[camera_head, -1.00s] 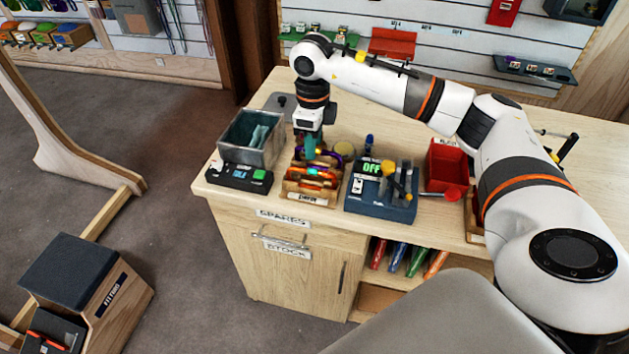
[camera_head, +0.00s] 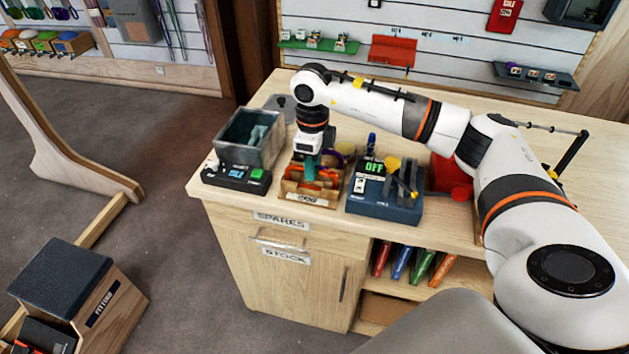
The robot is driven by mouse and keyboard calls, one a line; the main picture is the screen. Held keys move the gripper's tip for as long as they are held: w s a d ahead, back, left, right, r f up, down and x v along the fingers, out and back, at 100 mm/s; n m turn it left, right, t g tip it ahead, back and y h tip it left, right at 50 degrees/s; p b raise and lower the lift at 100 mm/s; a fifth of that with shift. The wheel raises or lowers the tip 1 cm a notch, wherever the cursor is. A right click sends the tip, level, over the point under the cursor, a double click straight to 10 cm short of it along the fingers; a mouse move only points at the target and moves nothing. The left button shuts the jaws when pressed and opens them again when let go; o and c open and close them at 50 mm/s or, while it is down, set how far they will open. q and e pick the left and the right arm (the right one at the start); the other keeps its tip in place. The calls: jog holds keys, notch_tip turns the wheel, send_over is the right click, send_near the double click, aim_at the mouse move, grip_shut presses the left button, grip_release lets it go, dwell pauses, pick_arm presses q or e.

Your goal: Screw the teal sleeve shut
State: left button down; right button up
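My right gripper (camera_head: 309,166) points down over a small wooden rack (camera_head: 309,200) on the counter. The rack holds orange and other coloured climbing pieces and has a white label on its front. A teal patch shows at the fingertips, low among the orange pieces. I cannot tell whether it is the teal sleeve or part of the gripper, nor whether the fingers are closed on anything. The sleeve's thread and how far it is turned are too small to see. My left gripper is not in view.
A grey metal bin (camera_head: 250,140) with teal cloth stands left of the rack, behind a black device (camera_head: 236,178) with a green button. A blue box (camera_head: 385,200) reading OFF is close on the right. A red bin (camera_head: 448,172) is partly hidden by my arm.

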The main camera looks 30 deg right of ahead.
jog(key=shift+s+a, duration=0.8)
jog(key=shift+a, duration=0.1)
dwell(0.7)
jog(key=shift+f, duration=0.2)
jog(key=shift+f+b, duration=1.1)
jog(key=shift+f, duration=0.15)
jog(key=shift+w+d+b, duration=0.35)
jog(key=shift+w+d, duration=0.45)
jog(key=shift+d, duration=0.1)
jog(key=shift+r, duration=0.2)
